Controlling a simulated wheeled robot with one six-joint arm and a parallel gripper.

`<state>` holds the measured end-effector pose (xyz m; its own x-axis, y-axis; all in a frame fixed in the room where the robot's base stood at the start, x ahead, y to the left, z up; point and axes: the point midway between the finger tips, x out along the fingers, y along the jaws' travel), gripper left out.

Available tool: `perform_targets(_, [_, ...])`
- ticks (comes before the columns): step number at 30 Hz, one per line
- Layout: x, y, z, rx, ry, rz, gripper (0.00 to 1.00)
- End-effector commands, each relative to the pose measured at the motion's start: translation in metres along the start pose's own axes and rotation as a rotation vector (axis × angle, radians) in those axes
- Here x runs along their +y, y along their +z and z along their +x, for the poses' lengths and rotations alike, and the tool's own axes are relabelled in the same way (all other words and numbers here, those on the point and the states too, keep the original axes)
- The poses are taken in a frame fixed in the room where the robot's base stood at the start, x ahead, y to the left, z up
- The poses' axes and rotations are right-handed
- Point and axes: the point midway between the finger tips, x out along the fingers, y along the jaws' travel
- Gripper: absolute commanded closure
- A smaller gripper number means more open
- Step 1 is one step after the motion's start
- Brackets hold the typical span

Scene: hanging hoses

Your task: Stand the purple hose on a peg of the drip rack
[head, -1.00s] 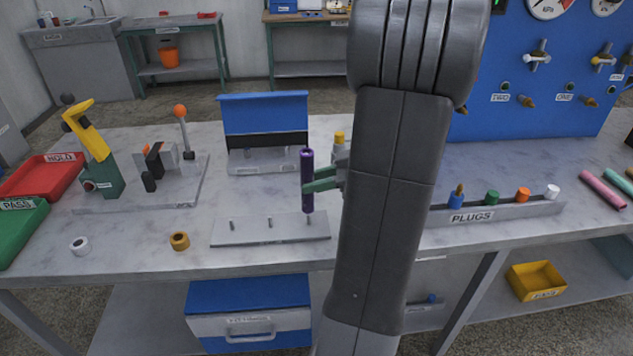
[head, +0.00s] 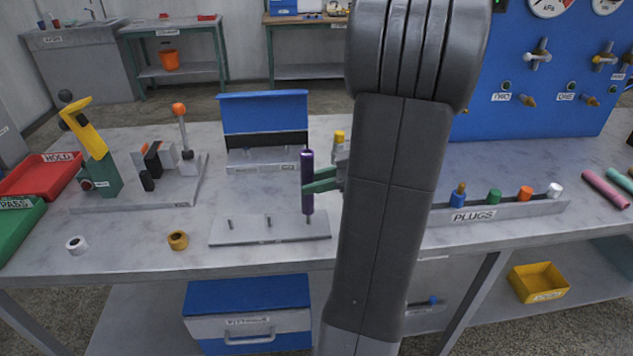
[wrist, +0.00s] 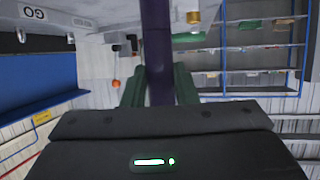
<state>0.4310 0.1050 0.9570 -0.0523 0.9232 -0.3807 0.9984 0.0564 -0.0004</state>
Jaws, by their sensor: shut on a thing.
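The purple hose (head: 307,180) is upright in the head view, over the right end of the drip rack (head: 240,232). A peg shows just below its lower end, which looks at or slightly above the peg's top; I cannot tell whether the peg enters it. Two other pegs, at the left and middle of the rack, are bare. My gripper (head: 318,184) is shut around the hose at its middle, coming from the right. In the wrist view the purple hose (wrist: 157,50) stands between the green fingers, its lower part hidden by my gripper body.
A blue-backed stand (head: 264,115) is behind the rack. A brass ring (head: 178,240) and a white ring (head: 76,245) lie to the left. The plug rail (head: 495,213) and a pink hose (head: 606,190) are to the right. The bench front is clear.

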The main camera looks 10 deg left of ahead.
Motion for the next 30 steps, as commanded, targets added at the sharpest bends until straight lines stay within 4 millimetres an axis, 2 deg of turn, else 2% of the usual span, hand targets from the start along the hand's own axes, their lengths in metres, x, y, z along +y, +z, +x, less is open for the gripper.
perform_targets(30, [0.0, 0.021, 0.009, 0.0, 0.0, -0.001, 1.0])
